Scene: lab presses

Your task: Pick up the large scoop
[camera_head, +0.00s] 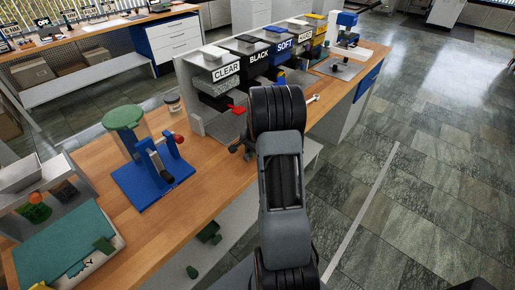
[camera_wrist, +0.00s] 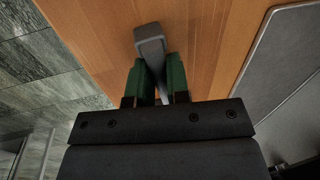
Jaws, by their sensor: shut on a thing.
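My gripper (camera_wrist: 154,84) has green finger pads and is shut on a grey bar-like thing, which appears to be the large scoop (camera_wrist: 150,40). Its broader grey end sticks out beyond the fingertips, over the wooden bench. The rest of it is hidden between the fingers and behind the gripper body, and no scoop bowl can be made out. I cannot tell whether it touches the bench. In the head view my own arm covers most of the gripper, and the large scoop cannot be made out there.
The wooden bench (camera_head: 218,178) carries a bin rack (camera_head: 190,98) labelled CLEAR, BLACK and SOFT beyond my arm. A blue press (camera_head: 152,176) stands to the left. A wrench (camera_head: 313,99) lies right of my arm. Open floor (camera_head: 430,190) lies to the right.

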